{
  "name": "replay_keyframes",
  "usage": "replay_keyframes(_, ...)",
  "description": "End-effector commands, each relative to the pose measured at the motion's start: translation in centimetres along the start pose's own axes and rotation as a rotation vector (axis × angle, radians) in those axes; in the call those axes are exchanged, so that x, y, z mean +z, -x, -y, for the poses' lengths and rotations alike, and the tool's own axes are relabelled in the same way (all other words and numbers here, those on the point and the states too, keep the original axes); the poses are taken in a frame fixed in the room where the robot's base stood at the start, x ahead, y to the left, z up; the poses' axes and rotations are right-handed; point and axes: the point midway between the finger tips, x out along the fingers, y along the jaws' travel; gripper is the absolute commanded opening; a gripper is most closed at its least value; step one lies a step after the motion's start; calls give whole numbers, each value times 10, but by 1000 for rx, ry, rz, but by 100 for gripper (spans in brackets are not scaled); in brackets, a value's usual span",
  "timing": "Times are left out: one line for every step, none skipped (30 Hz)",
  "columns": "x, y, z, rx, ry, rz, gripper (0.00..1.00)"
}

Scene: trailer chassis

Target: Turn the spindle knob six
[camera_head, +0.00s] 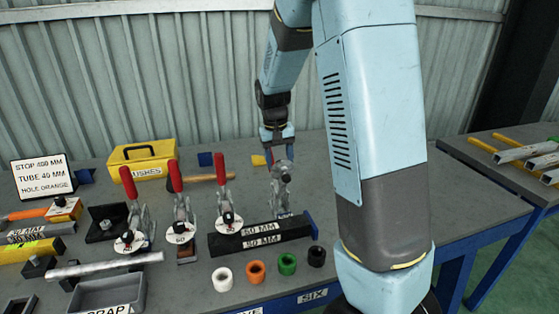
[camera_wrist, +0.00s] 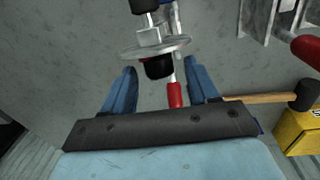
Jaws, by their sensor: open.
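The wrist view shows a black spindle knob (camera_wrist: 158,68) under a pale round disc (camera_wrist: 155,48), with a metal nut and spindle above it. A red clamp handle (camera_wrist: 175,95) shows just behind it. My gripper (camera_wrist: 162,72) is open, with one blue finger on each side of the knob in the picture. I cannot tell whether either finger touches the knob. In the head view my gripper (camera_head: 279,158) is over the rightmost clamp (camera_head: 281,185), which it partly hides. A "SIX" label (camera_head: 312,295) is on the table's front edge.
Three red-handled clamps (camera_head: 180,210) stand to the left of my gripper. A dark 50 MM bar (camera_head: 262,238) and several coloured rings (camera_head: 255,271) lie in front. A yellow box (camera_head: 143,160) and a hammer (camera_head: 205,178) are behind. A grey scrap tray (camera_head: 108,294) is front left.

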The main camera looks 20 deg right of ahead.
Motion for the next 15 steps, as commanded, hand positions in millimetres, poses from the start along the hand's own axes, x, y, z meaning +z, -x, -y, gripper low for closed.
replay_keyframes(0, -3, 0, 0, 0, 1, 59)
replay_keyframes(0, -4, 0, 0, 0, 1, 59)
replay_keyframes(0, -5, 0, 1, 0, 1, 59)
replay_keyframes(0, -5, 0, 1, 0, 1, 59)
replay_keyframes(0, -5, 0, 1, 1, 1, 59)
replay_keyframes(0, -6, 0, 1, 1, 1, 59)
replay_keyframes(0, -6, 0, 1, 1, 1, 59)
replay_keyframes(0, -5, 0, 1, 1, 1, 59)
replay_keyframes(0, -5, 0, 1, 1, 1, 59)
replay_keyframes(0, -5, 0, 1, 1, 1, 59)
replay_keyframes(0, -5, 0, 1, 1, 1, 59)
replay_keyframes(0, -5, 0, 1, 1, 1, 56)
replay_keyframes(0, -5, 0, 1, 1, 1, 53)
replay_keyframes(0, -5, 0, 1, 1, 1, 50)
replay_keyframes(0, -5, 0, 1, 1, 1, 46)
